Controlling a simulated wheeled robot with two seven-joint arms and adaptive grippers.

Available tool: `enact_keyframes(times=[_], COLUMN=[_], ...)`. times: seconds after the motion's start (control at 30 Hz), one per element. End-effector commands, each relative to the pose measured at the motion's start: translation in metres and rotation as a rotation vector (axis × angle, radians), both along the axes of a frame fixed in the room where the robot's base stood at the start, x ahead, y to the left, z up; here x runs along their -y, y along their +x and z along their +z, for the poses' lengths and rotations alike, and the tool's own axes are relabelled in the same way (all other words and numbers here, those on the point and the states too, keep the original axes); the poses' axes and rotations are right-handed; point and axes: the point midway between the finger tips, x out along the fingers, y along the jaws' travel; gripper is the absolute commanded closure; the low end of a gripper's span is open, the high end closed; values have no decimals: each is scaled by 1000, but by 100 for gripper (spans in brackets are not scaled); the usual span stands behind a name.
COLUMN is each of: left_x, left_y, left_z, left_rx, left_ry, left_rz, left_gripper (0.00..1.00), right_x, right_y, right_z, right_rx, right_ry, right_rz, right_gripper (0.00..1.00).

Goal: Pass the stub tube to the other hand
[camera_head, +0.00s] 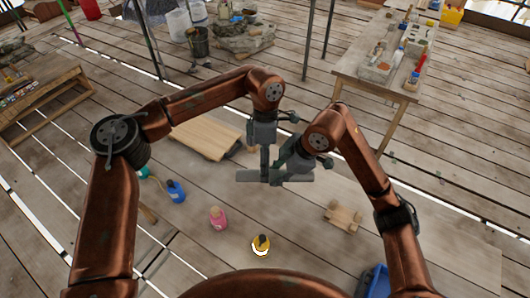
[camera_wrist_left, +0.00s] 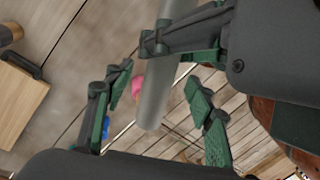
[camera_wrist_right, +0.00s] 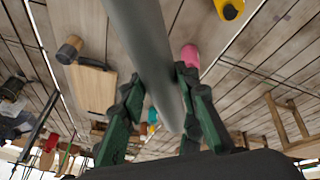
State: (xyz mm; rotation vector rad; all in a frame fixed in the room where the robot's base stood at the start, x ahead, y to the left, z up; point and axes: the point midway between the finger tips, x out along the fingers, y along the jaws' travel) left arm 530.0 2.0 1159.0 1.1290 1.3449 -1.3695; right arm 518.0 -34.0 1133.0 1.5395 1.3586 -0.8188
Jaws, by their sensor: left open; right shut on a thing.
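The grey stub tube (camera_head: 246,176) hangs level above the work surface in the head view. My right gripper (camera_head: 284,170) is shut on it. In the right wrist view the tube (camera_wrist_right: 146,42) runs between the two green fingers. My left gripper (camera_head: 265,168) is open at the tube. In the left wrist view its green fingers stand apart on either side of the tube (camera_wrist_left: 154,95), with gaps showing, and my right gripper holds the tube just above them. Finger contact is partly hidden in the head view.
Below stand a blue bottle (camera_head: 177,194), a pink bottle (camera_head: 218,219) and a yellow item (camera_head: 261,249). A wooden board (camera_head: 200,138) lies behind and a small wooden cradle (camera_head: 343,217) to the right. A bench (camera_head: 365,84) stands at back right.

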Motion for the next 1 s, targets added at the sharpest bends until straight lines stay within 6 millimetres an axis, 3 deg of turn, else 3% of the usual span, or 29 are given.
enact_keyframes(times=[0.2, 0.6, 1.0], left_x=[0, 0, 0], left_y=[-5, -6, -6], left_z=[-23, -29, -29], left_rx=[-1, 0, 0], left_ry=[1, -1, -1], left_rz=[-1, 0, 0], left_gripper=[50, 51, 78], right_x=[0, 0, 0], right_y=[0, 0, 0], right_z=[1, 1, 1], right_rx=[1, 1, 1], right_ry=[1, 1, 1], right_rz=[1, 1, 1], right_gripper=[100, 100, 100])
